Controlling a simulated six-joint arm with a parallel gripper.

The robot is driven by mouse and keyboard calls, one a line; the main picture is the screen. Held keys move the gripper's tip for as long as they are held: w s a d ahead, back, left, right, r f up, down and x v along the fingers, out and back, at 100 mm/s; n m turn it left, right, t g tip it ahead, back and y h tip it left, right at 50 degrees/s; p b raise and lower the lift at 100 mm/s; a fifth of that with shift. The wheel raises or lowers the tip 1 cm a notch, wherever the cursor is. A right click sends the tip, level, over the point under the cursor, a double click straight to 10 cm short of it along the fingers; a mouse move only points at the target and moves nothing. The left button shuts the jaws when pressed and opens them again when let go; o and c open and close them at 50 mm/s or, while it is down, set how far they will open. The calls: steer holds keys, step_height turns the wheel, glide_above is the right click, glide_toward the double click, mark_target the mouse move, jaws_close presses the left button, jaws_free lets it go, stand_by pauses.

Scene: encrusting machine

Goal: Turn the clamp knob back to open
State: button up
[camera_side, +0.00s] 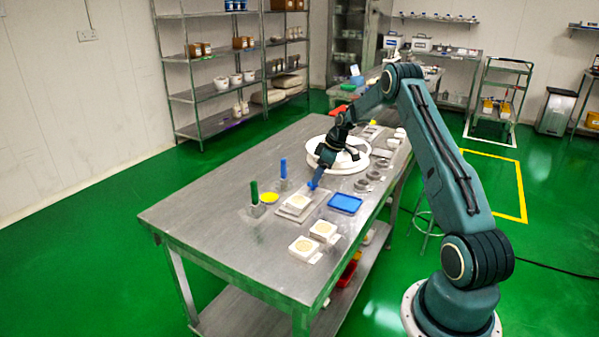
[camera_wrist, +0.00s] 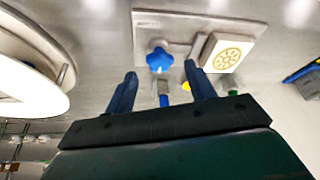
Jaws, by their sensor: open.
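The blue star-shaped clamp knob (camera_wrist: 158,60) is at the upper middle of the wrist view, on a grey metal fixture plate (camera_wrist: 180,22). A cream block with a round pattern (camera_wrist: 227,54) sits on the plate to the right of the knob. My gripper (camera_wrist: 160,71) is open and empty, one finger to each side of the knob in the picture; I cannot tell whether either touches it. In the side view my gripper (camera_side: 321,172) points down over the table, close to the blue knob (camera_side: 312,186) beside the patterned block (camera_side: 298,201).
A white round basin (camera_side: 325,163) stands behind my gripper. A blue tray (camera_side: 345,203) lies right of the fixture, and white blocks (camera_side: 303,246) lie in front. Blue-handled (camera_side: 283,168) and green-handled (camera_side: 254,192) tools stand to the left. The table's left part is clear.

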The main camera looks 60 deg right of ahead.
steer(key=v, duration=1.1)
steer(key=shift+r, duration=0.1)
steer(key=shift+r, duration=0.1)
steer(key=s+a+r+m, duration=0.1)
steer(key=s+a+r, duration=0.1)
steer(key=a+r, duration=0.5)
steer(key=s+a+r+h, duration=0.1)
steer(key=a+r, duration=0.3)
steer(key=a, duration=0.6)
steer(key=s+a+r+m, duration=0.1)
steer(key=s+a+r, duration=0.1)
steer(key=a+r, duration=0.5)
steer(key=s+a+f+m, duration=0.1)
steer(key=s+a, duration=0.6)
steer(key=s, duration=0.3)
steer(key=s+a+f+t, duration=0.1)
steer(key=s+a+f, duration=0.1)
steer(key=s+a, duration=0.6)
steer(key=shift+s+a+f+m, duration=0.2)
steer(key=shift+s+f+m, duration=0.15)
steer(key=shift+s, duration=0.65)
